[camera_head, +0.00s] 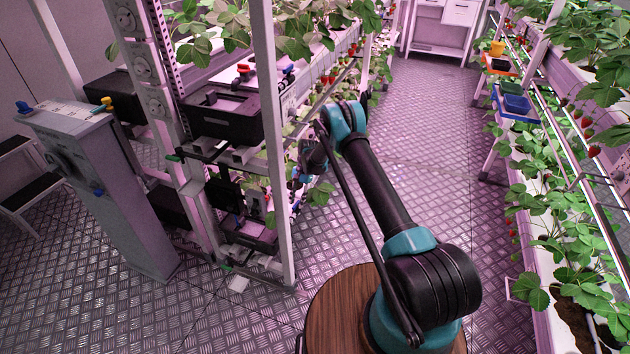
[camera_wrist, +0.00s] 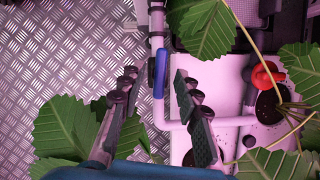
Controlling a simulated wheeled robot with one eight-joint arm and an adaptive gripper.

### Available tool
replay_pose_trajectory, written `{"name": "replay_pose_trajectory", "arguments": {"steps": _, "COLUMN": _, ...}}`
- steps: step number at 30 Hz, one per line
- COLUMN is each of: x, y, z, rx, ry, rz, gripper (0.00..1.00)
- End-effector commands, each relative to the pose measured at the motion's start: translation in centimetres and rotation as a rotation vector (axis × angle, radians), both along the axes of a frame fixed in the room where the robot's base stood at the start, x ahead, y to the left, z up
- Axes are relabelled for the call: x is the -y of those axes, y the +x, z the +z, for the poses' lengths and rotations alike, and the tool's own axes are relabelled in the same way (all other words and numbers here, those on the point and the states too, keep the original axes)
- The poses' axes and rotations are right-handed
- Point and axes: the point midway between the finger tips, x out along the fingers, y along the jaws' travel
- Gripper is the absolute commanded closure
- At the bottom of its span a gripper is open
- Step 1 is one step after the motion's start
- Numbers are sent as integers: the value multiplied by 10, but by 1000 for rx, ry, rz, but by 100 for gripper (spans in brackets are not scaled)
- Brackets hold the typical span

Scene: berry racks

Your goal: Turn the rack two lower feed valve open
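In the wrist view a blue valve handle (camera_wrist: 161,68) sits on a white pipe (camera_wrist: 157,105), its long side running up and down the picture, along the pipe. My gripper (camera_wrist: 155,78) is open, with one finger on each side of the handle and visible gaps to both; I cannot tell the depth between them. The lower valve cannot be made out there.
A red knob or berry (camera_wrist: 266,75) is right of the pipe, and leaves hang around the fingers. A grey cabinet (camera_head: 105,185) with blue and yellow handles stands left. The right rack holds strawberry plants. The aisle floor (camera_head: 430,130) is clear.

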Motion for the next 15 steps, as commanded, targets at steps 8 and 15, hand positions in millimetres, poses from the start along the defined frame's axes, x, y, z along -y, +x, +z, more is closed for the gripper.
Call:
{"name": "replay_pose_trajectory", "arguments": {"steps": 8, "x": 3, "y": -3, "z": 1, "rx": 0, "ry": 1, "rz": -316, "gripper": 67}}
{"name": "replay_pose_trajectory", "arguments": {"steps": 15, "x": 4, "y": -5, "z": 0, "rx": 1, "ry": 1, "rz": -607, "gripper": 67}}
